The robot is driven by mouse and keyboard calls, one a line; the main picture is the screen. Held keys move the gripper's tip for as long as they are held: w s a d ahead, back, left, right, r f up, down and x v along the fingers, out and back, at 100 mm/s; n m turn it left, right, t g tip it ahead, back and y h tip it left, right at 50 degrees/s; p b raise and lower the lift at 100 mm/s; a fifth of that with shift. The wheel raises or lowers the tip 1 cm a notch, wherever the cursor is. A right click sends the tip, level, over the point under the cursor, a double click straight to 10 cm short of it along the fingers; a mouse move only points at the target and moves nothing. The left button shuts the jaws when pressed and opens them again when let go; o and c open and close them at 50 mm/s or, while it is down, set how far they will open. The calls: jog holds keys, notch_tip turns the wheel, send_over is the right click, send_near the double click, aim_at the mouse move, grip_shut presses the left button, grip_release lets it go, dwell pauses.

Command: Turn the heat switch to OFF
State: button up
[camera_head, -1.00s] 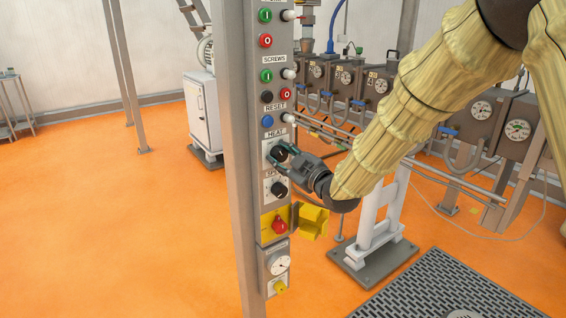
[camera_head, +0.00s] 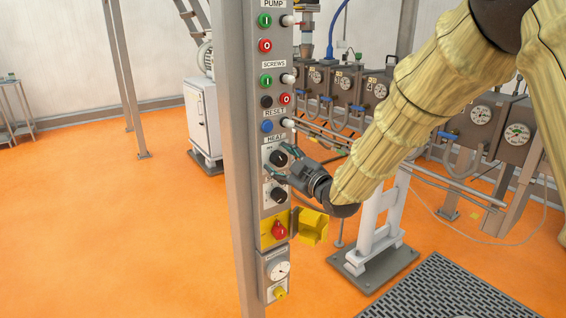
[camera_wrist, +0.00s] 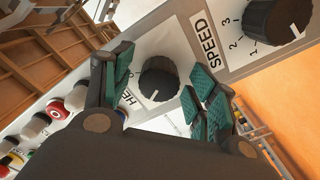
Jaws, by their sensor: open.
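The heat switch (camera_head: 279,158) is a round black knob on the grey control column, below the HEAT label (camera_head: 275,139). In the wrist view the heat switch (camera_wrist: 158,77) shows a short white pointer line near its rim, and its label (camera_wrist: 127,98) is partly hidden by a finger. My gripper (camera_head: 279,161) is in front of the panel at the switch. Its green-padded fingers are open, one on each side of the knob in the wrist view (camera_wrist: 162,87). Gaps show between the pads and the knob. The switch's position marks are too small or hidden to read.
The speed knob (camera_wrist: 277,20) is close beside the heat switch, below it on the column (camera_head: 278,193). A red knob on a yellow plate (camera_head: 279,230) is lower, with a yellow bracket (camera_head: 312,227) beside it. Several push buttons sit above. Open orange floor (camera_head: 130,230) lies left.

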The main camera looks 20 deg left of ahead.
jog(key=v, duration=1.2)
